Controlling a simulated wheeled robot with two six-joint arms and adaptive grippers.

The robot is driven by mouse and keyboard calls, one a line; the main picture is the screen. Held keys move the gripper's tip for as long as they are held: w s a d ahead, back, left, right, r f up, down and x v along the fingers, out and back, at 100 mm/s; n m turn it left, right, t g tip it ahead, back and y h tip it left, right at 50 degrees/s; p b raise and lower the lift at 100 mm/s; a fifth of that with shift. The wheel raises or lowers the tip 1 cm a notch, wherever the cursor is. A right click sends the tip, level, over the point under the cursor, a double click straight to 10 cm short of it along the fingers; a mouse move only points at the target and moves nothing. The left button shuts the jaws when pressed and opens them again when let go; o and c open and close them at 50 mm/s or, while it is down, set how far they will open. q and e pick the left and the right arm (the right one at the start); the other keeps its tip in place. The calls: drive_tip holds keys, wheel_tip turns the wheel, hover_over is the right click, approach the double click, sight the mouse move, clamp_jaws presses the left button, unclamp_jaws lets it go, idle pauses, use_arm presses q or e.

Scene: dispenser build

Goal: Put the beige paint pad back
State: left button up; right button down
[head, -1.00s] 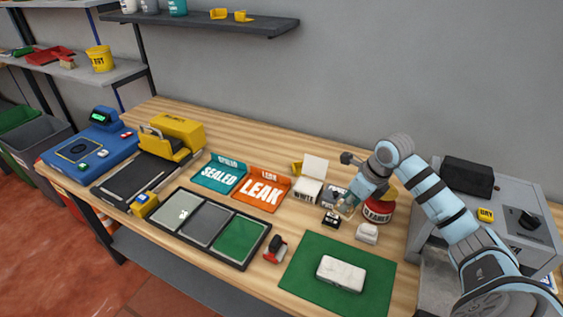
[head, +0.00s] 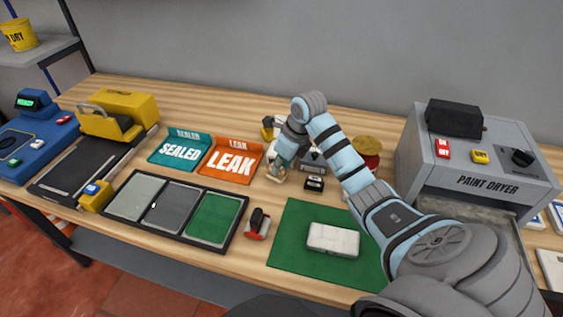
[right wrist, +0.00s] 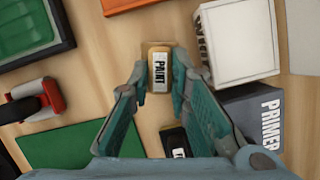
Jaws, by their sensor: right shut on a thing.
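The beige paint pad (right wrist: 158,68), a small tan block labelled PAINT, sits between the fingertips of my right gripper (right wrist: 160,84) in the right wrist view. The fingers are closed on its two sides. In the head view my right gripper (head: 281,164) is low over the wood, just right of the orange LEAK tray (head: 232,158). The pad's tan edge (head: 275,179) shows below the fingers there. I cannot tell whether the pad touches the table. A black pad (head: 315,184) lies to the right; it also shows in the wrist view (right wrist: 176,140). My left gripper is out of view.
A grey PRIMER block (right wrist: 256,118) and a white block (right wrist: 238,38) stand right of the gripper. The green mat (head: 290,228) with a white case (head: 333,240) lies in front. A red-and-black tool (head: 257,224) lies left of the mat. The grey paint dryer (head: 480,150) stands right.

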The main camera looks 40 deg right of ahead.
drive_tip(key=shift+w+f, duration=0.1)
drive_tip(key=shift+f, duration=0.35)
drive_tip(key=shift+s+r, duration=0.15)
drive_tip(key=shift+s, duration=0.05)
drive_tip(key=shift+s+r, duration=0.2)
drive_tip(key=shift+s, duration=0.15)
drive_tip(key=shift+f, duration=0.2)
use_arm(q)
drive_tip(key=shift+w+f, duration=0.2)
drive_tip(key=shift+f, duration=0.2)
use_arm(e)
drive_tip(key=shift+w, duration=0.2)
use_arm(q)
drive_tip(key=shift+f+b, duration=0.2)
drive_tip(key=shift+b, duration=0.2)
use_arm(e)
drive_tip(key=shift+f, duration=0.4)
drive_tip(key=c, duration=0.8)
unclamp_jaws()
drive_tip(key=shift+s, duration=0.1)
drive_tip(key=shift+o, duration=0.2)
